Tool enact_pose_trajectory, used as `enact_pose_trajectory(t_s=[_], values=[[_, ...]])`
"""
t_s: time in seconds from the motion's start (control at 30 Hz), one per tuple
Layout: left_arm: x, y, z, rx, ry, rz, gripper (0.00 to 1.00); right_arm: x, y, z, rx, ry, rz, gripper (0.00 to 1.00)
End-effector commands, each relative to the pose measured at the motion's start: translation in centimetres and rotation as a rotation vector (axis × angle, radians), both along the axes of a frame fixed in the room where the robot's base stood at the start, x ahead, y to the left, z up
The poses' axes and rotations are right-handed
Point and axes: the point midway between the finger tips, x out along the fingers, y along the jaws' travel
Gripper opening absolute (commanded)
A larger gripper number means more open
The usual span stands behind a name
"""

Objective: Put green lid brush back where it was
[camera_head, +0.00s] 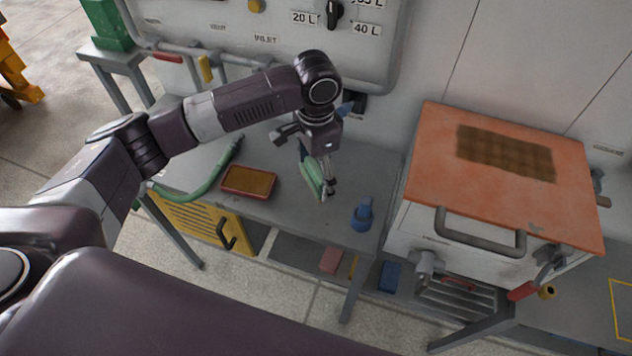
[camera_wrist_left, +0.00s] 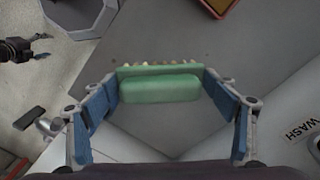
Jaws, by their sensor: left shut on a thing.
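The green lid brush (camera_head: 313,178) is held in my left gripper (camera_head: 327,188) above the grey side table (camera_head: 290,215). In the left wrist view the brush (camera_wrist_left: 158,90) shows as a green block with pale bristle tufts along its far edge. The blue-padded fingers of the left gripper (camera_wrist_left: 160,98) close on its two ends. The brush looks tilted in the head view, and I cannot tell whether it touches the tabletop.
A red tray (camera_head: 223,187) with brownish contents lies left of the brush, beside a green hose (camera_head: 215,172). A blue object (camera_head: 362,213) stands near the table's front right corner.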

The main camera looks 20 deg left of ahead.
Motion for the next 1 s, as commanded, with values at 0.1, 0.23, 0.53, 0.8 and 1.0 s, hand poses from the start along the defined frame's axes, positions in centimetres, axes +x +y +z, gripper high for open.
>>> enact_pose_trajectory(t_s=[0.1,0.23,0.53,0.8,1.0], values=[[0.0,0.0,-0.9,0.0,0.0,0.0,0.56,-0.1,0.0,0.2,0.0,0.001,0.0,0.64],[-0.1,-0.1,-3.0,0.0,0.001,0.0,0.56,-0.1,0.0,0.5,0.0,0.002,0.0,0.64],[0.0,-0.1,-4.5,-0.001,-0.002,-0.001,0.56,-0.2,0.0,0.6,-0.001,0.003,0.0,0.64],[0.0,-0.1,-4.8,-0.001,-0.001,-0.001,0.84,-0.2,0.0,0.7,0.0,0.004,0.0,0.64],[0.0,0.0,-4.8,0.0,-0.001,-0.001,0.97,-0.2,0.2,0.7,0.002,0.005,0.0,0.64]])
